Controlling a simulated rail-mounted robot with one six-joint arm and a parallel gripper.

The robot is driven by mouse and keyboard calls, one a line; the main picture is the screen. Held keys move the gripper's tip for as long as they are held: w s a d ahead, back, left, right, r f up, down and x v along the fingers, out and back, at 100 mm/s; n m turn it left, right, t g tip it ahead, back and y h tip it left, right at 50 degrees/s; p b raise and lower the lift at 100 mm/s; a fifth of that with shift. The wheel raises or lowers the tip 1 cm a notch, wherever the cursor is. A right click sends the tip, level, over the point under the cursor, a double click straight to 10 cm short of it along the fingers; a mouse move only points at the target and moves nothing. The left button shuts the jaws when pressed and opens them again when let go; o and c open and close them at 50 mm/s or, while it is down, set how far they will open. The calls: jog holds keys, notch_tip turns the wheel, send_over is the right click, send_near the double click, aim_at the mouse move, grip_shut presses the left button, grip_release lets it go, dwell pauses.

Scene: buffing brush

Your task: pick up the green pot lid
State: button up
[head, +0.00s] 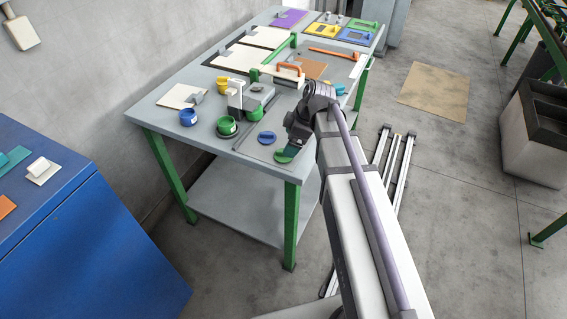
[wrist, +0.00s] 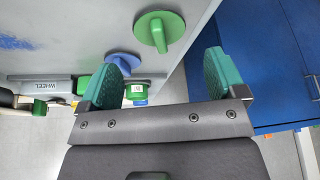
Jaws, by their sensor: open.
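The green pot lid (wrist: 172,30) is a flat round disc with a raised bar handle, lying on the grey table near its edge. In the head view the lid (head: 282,157) shows at the table's front right corner, partly hidden by my gripper (head: 294,150). In the wrist view my gripper (wrist: 162,76) has its two green fingers wide apart with nothing between them. The lid appears ahead of the fingertips, and I see no contact.
A blue pot lid (head: 266,137) lies close to the green one. Green (head: 228,127), blue (head: 187,117) and yellow (head: 221,84) pots stand further left. A blue cabinet (head: 75,225) stands at left.

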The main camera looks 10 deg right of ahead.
jog(key=shift+a, duration=0.1)
jog(key=b+x, duration=0.4)
jog(key=shift+f, duration=0.4)
jog(key=shift+w+a+f+b, duration=0.15)
jog(key=shift+f+b, duration=0.15)
jog(key=shift+b, duration=0.15)
jog(key=shift+r, duration=0.25)
jog(key=c, duration=0.9)
jog(key=shift+p, duration=0.3)
